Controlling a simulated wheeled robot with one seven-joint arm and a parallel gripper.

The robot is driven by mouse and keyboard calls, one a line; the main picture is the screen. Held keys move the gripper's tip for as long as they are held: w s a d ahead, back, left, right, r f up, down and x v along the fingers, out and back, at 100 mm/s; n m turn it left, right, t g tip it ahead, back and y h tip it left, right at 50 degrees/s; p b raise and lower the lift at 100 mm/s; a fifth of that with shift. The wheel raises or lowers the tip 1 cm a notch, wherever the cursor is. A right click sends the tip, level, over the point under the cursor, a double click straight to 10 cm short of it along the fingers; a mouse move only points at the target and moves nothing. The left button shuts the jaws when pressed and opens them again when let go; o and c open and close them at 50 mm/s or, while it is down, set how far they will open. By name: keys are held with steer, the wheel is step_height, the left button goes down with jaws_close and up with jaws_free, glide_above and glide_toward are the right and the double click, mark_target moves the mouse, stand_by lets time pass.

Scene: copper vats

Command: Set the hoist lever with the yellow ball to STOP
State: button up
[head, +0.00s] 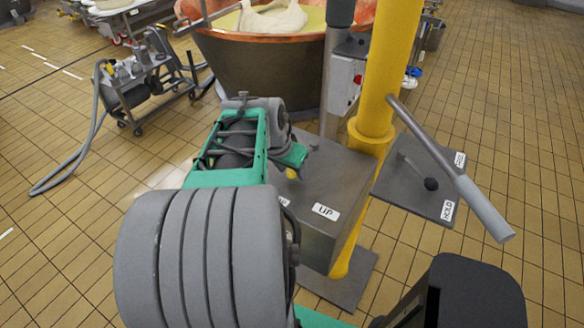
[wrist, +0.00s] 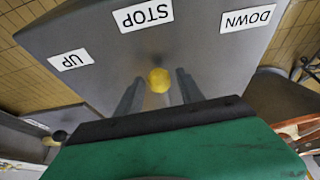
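The yellow ball (wrist: 159,80) of the hoist lever shows in the wrist view, between the two fingers of my gripper (wrist: 157,79). The fingers are apart, with a gap on each side of the ball. The lever's rod is hidden behind the ball. The grey control box (wrist: 85,30) carries the labels UP (wrist: 71,60), STOP (wrist: 145,14) and DOWN (wrist: 247,18), seen upside down. The ball appears nearest the STOP label, slightly toward DOWN. In the head view the box (head: 335,180) shows its UP label (head: 326,211); my arm covers most of the gripper.
A yellow post (head: 390,70) rises behind the box. A grey bar (head: 450,165) slants out from it on the right. A copper vat (head: 260,70) stands behind.

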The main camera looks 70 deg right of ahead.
steer(key=shift+o, duration=0.2)
steer(key=v, duration=0.7)
steer(key=shift+r+b, duration=0.35)
steer(key=shift+r, duration=0.05)
steer(key=shift+a, duration=0.15)
